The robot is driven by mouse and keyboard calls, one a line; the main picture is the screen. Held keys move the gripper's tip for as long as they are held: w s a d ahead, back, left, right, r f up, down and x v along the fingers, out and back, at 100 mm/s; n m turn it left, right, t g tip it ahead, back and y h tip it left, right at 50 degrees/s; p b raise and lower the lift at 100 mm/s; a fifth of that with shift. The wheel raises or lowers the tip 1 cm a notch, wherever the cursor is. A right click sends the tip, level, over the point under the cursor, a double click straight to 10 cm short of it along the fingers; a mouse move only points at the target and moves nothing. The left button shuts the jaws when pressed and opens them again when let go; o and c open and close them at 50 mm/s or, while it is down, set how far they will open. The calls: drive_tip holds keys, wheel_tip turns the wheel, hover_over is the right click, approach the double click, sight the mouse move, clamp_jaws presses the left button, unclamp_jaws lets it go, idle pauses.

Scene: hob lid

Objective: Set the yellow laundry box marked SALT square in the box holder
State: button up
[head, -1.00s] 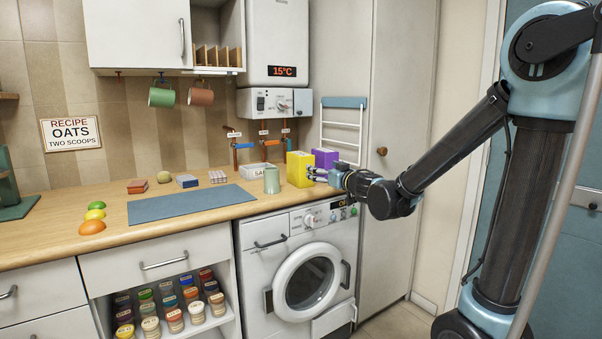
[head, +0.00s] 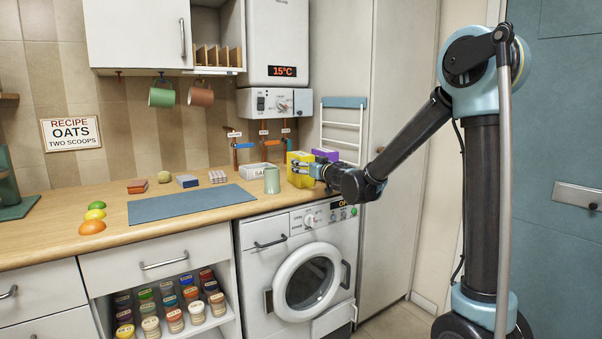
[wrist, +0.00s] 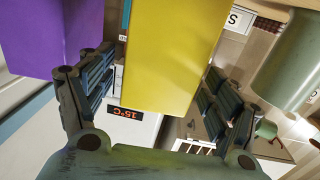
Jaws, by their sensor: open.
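The yellow box (head: 299,180) stands on the right end of the worktop; no SALT marking is readable on it. In the wrist view the yellow box (wrist: 172,60) fills the middle, between my two fingers. My gripper (head: 304,166) is open, its fingers on either side of the box; I cannot tell whether they touch it. A low white holder with lettering beginning "SA" (head: 258,172) sits left of the box, behind the green mug. Its white labelled face also shows in the wrist view (wrist: 238,20). I take it as the box holder.
A purple box (head: 325,155) stands close behind and right of the yellow one; it also shows in the wrist view (wrist: 60,38). A grey-green mug (head: 272,180) stands between yellow box and holder, at the front. A blue mat (head: 190,204) lies further left. Pipes with taps (head: 265,148) are behind.

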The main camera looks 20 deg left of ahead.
drive_tip(key=shift+x, duration=2.65)
drive_tip(key=shift+f, duration=0.15)
drive_tip(key=shift+c, duration=0.6)
drive_tip(key=shift+d, duration=0.1)
drive_tip(key=c, duration=1.3)
